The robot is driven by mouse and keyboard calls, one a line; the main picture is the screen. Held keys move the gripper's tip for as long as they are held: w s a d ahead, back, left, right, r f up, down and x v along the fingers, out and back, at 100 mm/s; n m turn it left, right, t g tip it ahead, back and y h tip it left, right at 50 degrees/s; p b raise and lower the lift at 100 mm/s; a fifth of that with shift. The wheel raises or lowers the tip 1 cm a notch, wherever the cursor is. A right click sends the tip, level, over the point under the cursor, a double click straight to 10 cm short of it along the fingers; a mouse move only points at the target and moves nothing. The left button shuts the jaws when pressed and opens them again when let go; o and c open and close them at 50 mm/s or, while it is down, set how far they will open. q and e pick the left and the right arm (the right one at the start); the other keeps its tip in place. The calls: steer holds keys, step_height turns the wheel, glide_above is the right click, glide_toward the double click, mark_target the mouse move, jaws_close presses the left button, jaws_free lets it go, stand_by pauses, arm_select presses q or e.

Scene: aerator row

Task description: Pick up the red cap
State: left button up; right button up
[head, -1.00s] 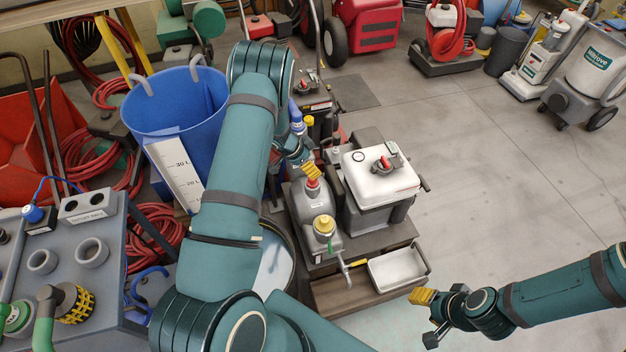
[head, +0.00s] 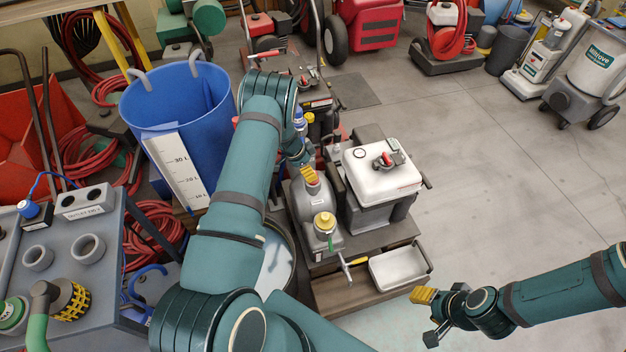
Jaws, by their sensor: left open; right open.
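The red cap on top of the grey canister (head: 300,208) is almost wholly hidden behind the yellow finger pad of my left gripper (head: 309,174). That gripper is open, pointing down at the canister top. I cannot tell whether it touches the cap or whether its fingers straddle it. My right gripper (head: 426,314) is open and empty, over the floor at the lower right, apart from everything.
A yellow cap (head: 324,222) stands in front on the canister. A white-lidded box (head: 380,176) with a red-handled fitting (head: 386,160) is close on the right. A white tray (head: 398,268) lies in front. A blue bucket (head: 180,105) stands left.

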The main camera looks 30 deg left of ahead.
arm_select(q)
steer(key=b+x, duration=0.1)
steer(key=x, duration=0.3)
steer(key=shift+d+f, duration=0.15)
steer(key=shift+f, duration=0.15)
jaws_close()
